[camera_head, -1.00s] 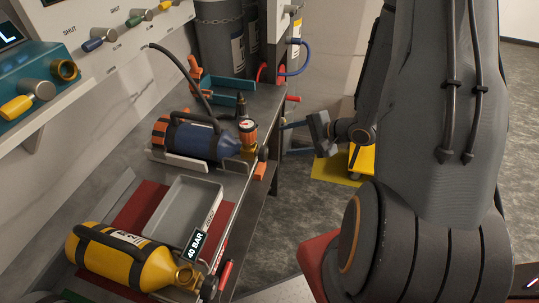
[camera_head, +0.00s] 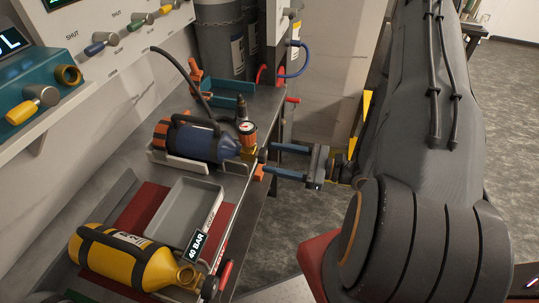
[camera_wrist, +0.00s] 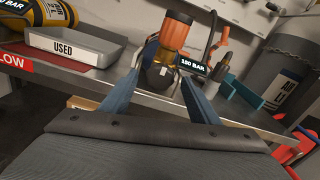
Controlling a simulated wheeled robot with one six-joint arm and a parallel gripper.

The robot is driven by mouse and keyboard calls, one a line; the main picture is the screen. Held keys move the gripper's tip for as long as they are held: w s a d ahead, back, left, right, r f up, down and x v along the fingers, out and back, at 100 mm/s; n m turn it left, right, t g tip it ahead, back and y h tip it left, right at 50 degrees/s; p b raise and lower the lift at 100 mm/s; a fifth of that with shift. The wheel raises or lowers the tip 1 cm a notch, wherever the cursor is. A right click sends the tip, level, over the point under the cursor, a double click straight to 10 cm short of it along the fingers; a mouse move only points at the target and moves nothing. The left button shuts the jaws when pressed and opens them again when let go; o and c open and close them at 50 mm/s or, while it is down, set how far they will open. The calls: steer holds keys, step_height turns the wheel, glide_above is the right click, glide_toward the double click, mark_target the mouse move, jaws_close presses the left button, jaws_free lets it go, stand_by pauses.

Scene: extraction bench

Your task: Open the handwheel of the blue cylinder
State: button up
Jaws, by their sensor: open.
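The blue cylinder (camera_head: 205,143) lies in a cradle on the bench, with its brass valve and an orange-rimmed gauge (camera_head: 247,131) at its right end. My gripper (camera_head: 265,160) is open, its two blue fingers level with the valve end at the bench's front edge. In the wrist view the open fingers (camera_wrist: 158,85) point at the valve end, with the orange gauge (camera_wrist: 174,33) above and the dark round handwheel (camera_wrist: 160,76) between the fingers. I cannot tell whether the fingers touch the handwheel.
A yellow cylinder (camera_head: 128,262) lies at the near left. A grey tray marked USED (camera_wrist: 78,43) stands between the cylinders on the bench. A black hose (camera_head: 185,75) runs behind the blue cylinder.

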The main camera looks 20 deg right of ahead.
steer(key=shift+x, duration=1.2)
steer(key=c, duration=1)
steer(key=shift+c, duration=0.2)
steer(key=shift+n, duration=0.3)
